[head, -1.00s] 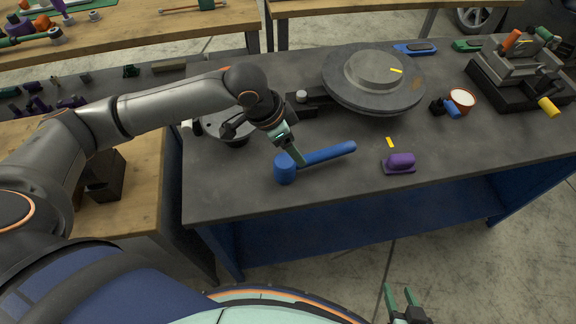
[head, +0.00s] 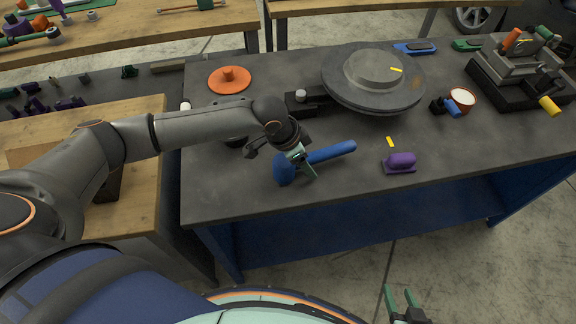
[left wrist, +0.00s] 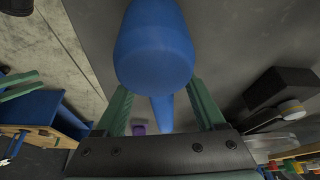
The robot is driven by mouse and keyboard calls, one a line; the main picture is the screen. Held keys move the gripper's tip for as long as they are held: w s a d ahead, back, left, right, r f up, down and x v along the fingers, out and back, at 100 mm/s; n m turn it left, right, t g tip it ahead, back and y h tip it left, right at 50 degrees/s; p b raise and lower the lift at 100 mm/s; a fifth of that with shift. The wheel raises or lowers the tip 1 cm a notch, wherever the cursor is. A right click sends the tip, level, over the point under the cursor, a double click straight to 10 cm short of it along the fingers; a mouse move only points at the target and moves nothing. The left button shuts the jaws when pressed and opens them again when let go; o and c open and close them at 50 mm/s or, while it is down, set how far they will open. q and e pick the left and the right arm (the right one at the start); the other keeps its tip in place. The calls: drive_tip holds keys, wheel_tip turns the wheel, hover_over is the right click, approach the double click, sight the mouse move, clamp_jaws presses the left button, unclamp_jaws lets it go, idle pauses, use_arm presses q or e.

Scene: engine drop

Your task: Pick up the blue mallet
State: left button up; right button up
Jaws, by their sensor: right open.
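The blue mallet lies on the dark tabletop near its front left, its head (head: 284,170) to the left and its handle (head: 335,153) pointing right and slightly back. My left gripper (head: 306,168) is down at the mallet, just right of the head, and hides part of the handle. In the left wrist view the mallet head (left wrist: 155,50) is close, and the handle (left wrist: 162,115) runs between the two green fingers (left wrist: 160,105), which stand apart with gaps beside it. My right gripper (head: 403,298) is open and empty in front of the table.
A purple-handled block (head: 400,162) lies right of the mallet. A large grey disc (head: 373,80) stands behind, with an orange disc (head: 229,81) at back left. A red-rimmed cup (head: 461,99) and a vise-like fixture (head: 515,75) are at right.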

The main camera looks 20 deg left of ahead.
use_arm(q)
clamp_jaws()
idle(0.3)
drive_tip(key=shift+r, duration=0.1)
idle(0.9)
